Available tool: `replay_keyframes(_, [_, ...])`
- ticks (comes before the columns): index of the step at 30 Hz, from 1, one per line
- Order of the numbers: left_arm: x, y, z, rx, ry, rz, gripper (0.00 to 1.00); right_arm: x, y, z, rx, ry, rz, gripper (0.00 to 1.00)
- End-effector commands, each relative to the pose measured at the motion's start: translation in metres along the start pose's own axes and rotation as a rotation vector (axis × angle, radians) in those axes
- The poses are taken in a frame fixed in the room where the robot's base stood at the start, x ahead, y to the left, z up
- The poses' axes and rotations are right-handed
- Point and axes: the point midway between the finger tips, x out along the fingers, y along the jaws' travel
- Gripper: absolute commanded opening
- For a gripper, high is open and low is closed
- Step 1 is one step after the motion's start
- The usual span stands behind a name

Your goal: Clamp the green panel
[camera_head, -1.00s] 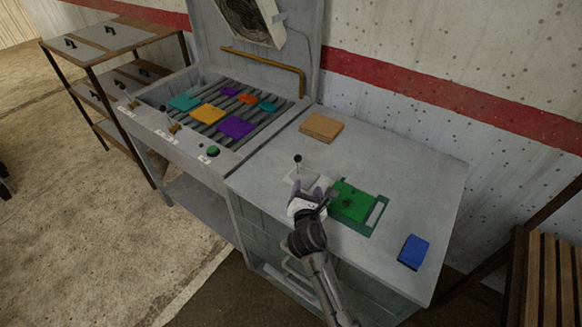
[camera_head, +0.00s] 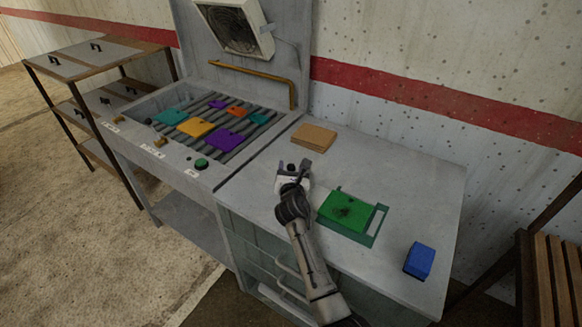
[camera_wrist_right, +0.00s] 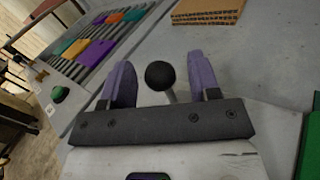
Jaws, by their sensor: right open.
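The green panel (camera_head: 346,210) lies flat in a darker green frame (camera_head: 378,226) on the grey worktop. A clamp lever with a black ball knob (camera_wrist_right: 160,76) stands to the left of the panel. My right gripper (camera_head: 292,172) is open and is at the lever. In the right wrist view its two purple-grey fingers (camera_wrist_right: 163,84) stand on either side of the knob, with gaps showing. In the head view my gripper and wrist hide most of the lever and the clamp base. My left gripper is out of view.
A tan block (camera_head: 313,137) lies behind my right gripper. A blue block (camera_head: 419,260) lies at the right front of the worktop. To the left, a roller tray (camera_head: 231,142) carries several coloured plates. The worktop behind the panel is clear.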

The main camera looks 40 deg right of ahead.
Motion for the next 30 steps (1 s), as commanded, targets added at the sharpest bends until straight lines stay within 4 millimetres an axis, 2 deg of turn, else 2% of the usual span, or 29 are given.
replay_keyframes(7, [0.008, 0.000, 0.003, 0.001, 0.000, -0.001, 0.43, 0.021, 0.000, -0.001, 0.001, 0.000, 0.000, 0.56])
replay_keyframes(19, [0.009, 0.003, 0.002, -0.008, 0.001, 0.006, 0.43, 0.025, 0.000, 0.000, 0.001, 0.000, 0.000, 0.56])
replay_keyframes(30, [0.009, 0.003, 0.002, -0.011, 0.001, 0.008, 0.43, 0.025, 0.000, 0.000, 0.001, 0.000, 0.000, 0.22])
